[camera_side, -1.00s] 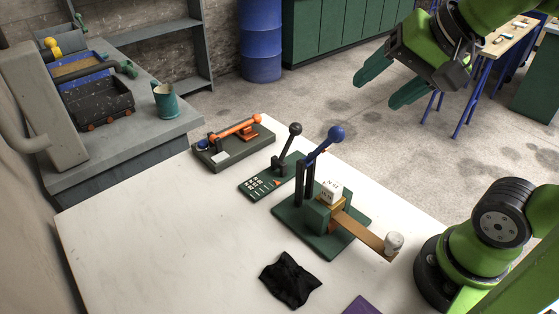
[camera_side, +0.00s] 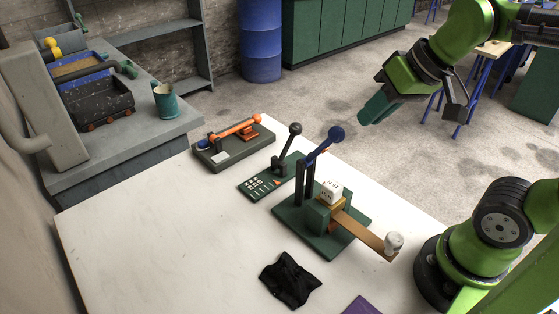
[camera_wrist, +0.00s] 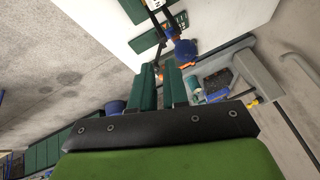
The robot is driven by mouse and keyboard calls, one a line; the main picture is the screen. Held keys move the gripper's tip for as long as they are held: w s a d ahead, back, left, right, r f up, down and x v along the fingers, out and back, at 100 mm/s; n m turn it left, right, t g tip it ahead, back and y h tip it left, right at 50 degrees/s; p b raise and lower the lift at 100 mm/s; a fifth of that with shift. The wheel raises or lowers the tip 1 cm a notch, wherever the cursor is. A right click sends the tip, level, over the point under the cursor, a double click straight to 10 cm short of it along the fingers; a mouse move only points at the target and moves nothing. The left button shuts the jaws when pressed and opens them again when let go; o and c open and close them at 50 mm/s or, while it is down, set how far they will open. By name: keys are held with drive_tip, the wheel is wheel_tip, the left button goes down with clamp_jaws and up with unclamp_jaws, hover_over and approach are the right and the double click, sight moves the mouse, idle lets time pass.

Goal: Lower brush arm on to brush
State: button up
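My gripper (camera_side: 374,110) hangs in the air at the upper right, well above the table and apart from everything on it. In the wrist view its two green fingers (camera_wrist: 160,78) show a narrow gap with nothing held. On the table, an orange arm with a ball end (camera_side: 236,132) slants over a dark grey base (camera_side: 240,151), with a small orange block (camera_side: 250,137) under it. A lever with a blue knob (camera_side: 336,134) stands raised on a green stand (camera_side: 322,244). I cannot tell for certain which part is the brush.
A black-knobbed lever (camera_side: 295,129) stands on a green plate between the other fixtures. A white die (camera_side: 330,190) sits by a wooden plank (camera_side: 366,236) bearing a pale cylinder (camera_side: 393,243). A black cloth (camera_side: 290,278) lies in front. The table's left part (camera_side: 150,225) is clear.

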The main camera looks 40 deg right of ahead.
drive_tip(key=w+r+n+g, duration=0.1)
drive_tip(key=r, duration=0.1)
drive_tip(key=w+a+r+n+g+h, duration=0.1)
drive_tip(key=w+r+g, duration=0.1)
drive_tip(key=r, duration=0.1)
drive_tip(key=w+a+r+n+g+h, duration=0.1)
drive_tip(key=w+r, duration=0.1)
drive_tip(key=shift+w+r, duration=0.25)
drive_tip(key=shift+r, duration=0.05)
clamp_jaws()
drive_tip(key=w+a+r+g, duration=0.3)
drive_tip(key=w+a+r, duration=0.1)
drive_tip(key=w, duration=0.1)
drive_tip(key=shift+w+r, duration=0.15)
drive_tip(key=shift+w, duration=0.05)
hover_over(324, 142)
drive_tip(key=shift+w+f, duration=0.1)
drive_tip(key=shift+f, duration=6.1)
